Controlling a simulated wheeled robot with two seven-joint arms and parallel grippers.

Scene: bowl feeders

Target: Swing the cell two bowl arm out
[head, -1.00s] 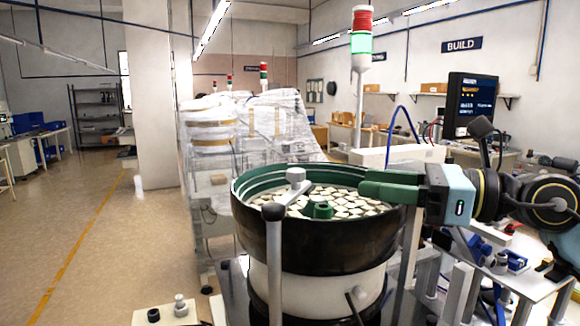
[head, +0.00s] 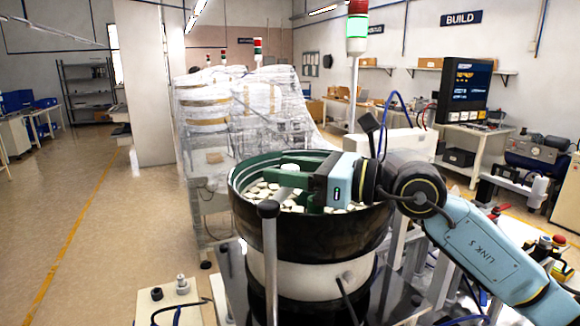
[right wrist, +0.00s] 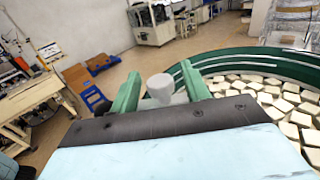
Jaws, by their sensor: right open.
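The bowl feeder (head: 310,232) has a black outer wall and a green inside. A grey post (head: 269,250) stands at its front, and the arm's pale round knob (head: 290,167) is above the bowl. My right gripper (head: 280,170), with green fingers, is over the bowl, open, with the knob between its fingers. In the right wrist view the knob (right wrist: 160,87) sits between the two spread fingers (right wrist: 160,76); I cannot tell whether either touches it. The gripper hides much of the arm in the head view. My left gripper is not in view.
Pale pieces (right wrist: 290,105) fill the bowl. A signal tower (head: 357,30) with a green light stands behind it. Wrapped machines (head: 250,105) stand further back. A small plate with knobs (head: 172,300) is at front left. The floor at left is clear.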

